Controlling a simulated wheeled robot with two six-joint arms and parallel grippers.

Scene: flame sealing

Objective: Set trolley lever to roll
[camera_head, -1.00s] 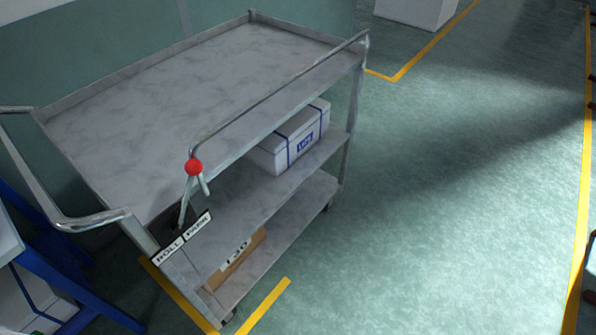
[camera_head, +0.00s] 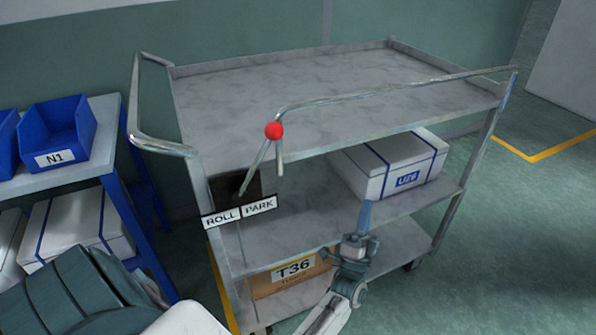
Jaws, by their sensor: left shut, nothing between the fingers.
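The grey metal trolley (camera_head: 330,78) stands in the middle of the view. Its lever has a red ball knob (camera_head: 274,131) and a thin rod that slants up to the right from its foot above the labels. The ROLL label (camera_head: 221,217) is on the left and the PARK label (camera_head: 259,206) on the right; the knob leans over the PARK side. My left gripper (camera_head: 365,215) is shut and empty, pointing up in front of the trolley's lower shelves. It is below and to the right of the knob, apart from it. My right gripper is not in view.
A white box (camera_head: 385,170) sits on the middle shelf and a cardboard box (camera_head: 292,278) marked T36 on the bottom shelf. A curved handle (camera_head: 135,105) sticks out at the trolley's left. A rack with blue bins (camera_head: 58,130) stands left. Floor at right is clear.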

